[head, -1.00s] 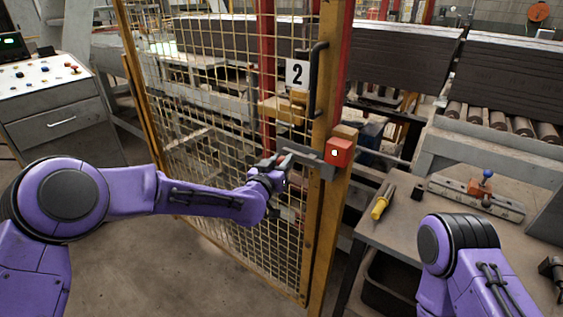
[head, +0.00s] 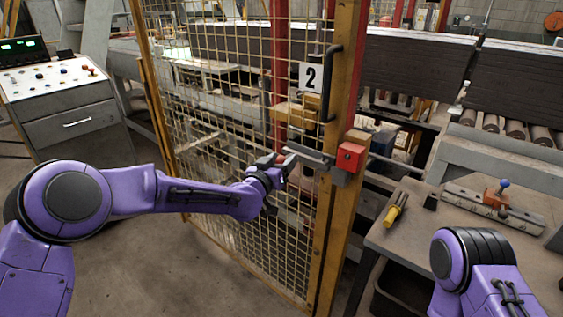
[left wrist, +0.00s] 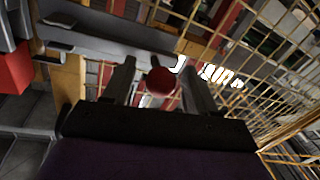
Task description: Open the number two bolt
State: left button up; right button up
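The yellow mesh gate carries a white plate with the number 2 (head: 311,77). The grey bolt (head: 312,156) lies across the gate's yellow edge post, its right end by a red block (head: 351,156). My left gripper (head: 280,163) is at the bolt's left end, in front of the mesh. In the left wrist view, a round red knob (left wrist: 162,81) shows between the fingers of my left gripper (left wrist: 160,82), with a gap visible beside it. The fingers are apart. Whether they touch the knob on the far side is unclear. My right gripper is out of view.
A grey bench (head: 405,238) at right holds a yellow-handled tool (head: 396,210) and a fixture with a blue knob (head: 497,200). A control console (head: 62,90) stands at left. A black handle (head: 331,82) juts from the gate. The floor before the gate is clear.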

pick_arm(q)
jog(key=shift+s, duration=0.1)
jog(key=b+v, duration=0.2)
jog(key=v, duration=0.8)
jog(key=shift+s+b, duration=0.15)
jog(key=shift+b, duration=0.2)
jog(key=shift+a, duration=0.1)
jog(key=s+a+f+n+g+y, duration=0.2)
jog(key=s+a+f+n, duration=0.15)
jog(key=f, duration=0.45)
jog(key=s+a+f+n+g+y, duration=0.1)
jog(key=s+a+f+n+y, duration=0.15)
jog(key=s+a+f, duration=0.4)
jog(key=s+a+f+n+g+y, duration=0.1)
jog(key=s+f+n+g+y, duration=0.15)
jog(key=f, duration=0.75)
jog(key=s+a+f+g+y, duration=0.1)
jog(key=s+a+f+g, duration=0.1)
jog(key=s+f, duration=0.3)
jog(key=s+a+f+g+y, duration=0.1)
jog(key=s+a+f+g, duration=0.2)
jog(key=s, duration=1.1)
jog(key=s+a+f+n+g+y, duration=0.1)
jog(key=s+a+f+g+y, duration=0.1)
jog(key=s+a+f, duration=0.4)
jog(key=s+f, duration=0.2)
jog(key=s, duration=0.2)
jog(key=shift+a+g, duration=0.2)
jog(key=shift+g, duration=0.15)
